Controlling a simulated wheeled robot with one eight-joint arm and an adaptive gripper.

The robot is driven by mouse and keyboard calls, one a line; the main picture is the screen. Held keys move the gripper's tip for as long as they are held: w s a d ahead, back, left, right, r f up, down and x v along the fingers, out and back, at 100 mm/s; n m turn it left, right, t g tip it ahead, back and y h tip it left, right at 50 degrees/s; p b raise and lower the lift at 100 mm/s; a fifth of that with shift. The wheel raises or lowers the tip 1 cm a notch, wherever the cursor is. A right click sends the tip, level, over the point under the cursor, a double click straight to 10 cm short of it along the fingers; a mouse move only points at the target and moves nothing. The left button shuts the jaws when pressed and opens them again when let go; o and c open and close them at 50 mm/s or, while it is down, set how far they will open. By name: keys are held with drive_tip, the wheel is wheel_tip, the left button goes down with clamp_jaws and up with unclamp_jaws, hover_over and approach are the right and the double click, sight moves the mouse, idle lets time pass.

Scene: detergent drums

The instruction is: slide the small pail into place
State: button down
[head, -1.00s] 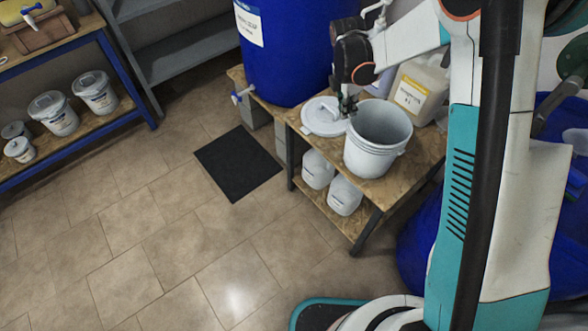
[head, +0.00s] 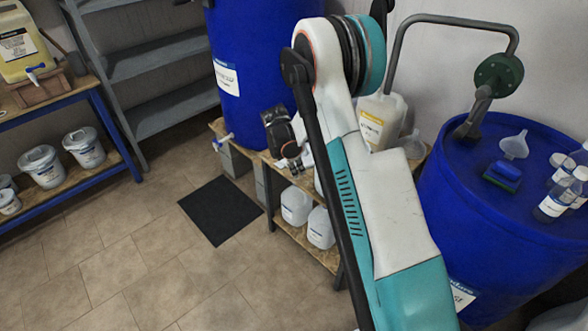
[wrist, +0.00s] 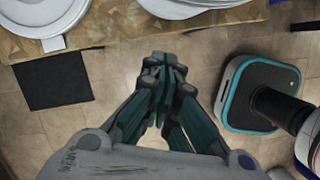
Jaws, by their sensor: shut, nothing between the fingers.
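In the wrist view, a white round rim (wrist: 190,7), likely the open pail, shows at the top edge, and a white lid (wrist: 40,16) lies on the wooden table at the top left. In the head view my arm hides most of this pail. My gripper (head: 289,160) is at the table's front edge; in the wrist view its fingers (wrist: 160,68) are shut with nothing between them, over the floor in front of the table and apart from the pail. Lidded white pails (head: 83,147) of several sizes stand on the left shelf; I cannot tell which pail is the small one.
White jugs (head: 296,206) sit on the lower shelf. A black mat (head: 221,209) lies on clear floor.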

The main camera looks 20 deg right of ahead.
drive_tip(key=d+f+b, duration=0.3)
drive_tip(key=d+f, duration=0.1)
drive_tip(key=d, duration=0.1)
drive_tip(key=shift+d+f, duration=0.2)
drive_tip(key=shift+f, duration=0.1)
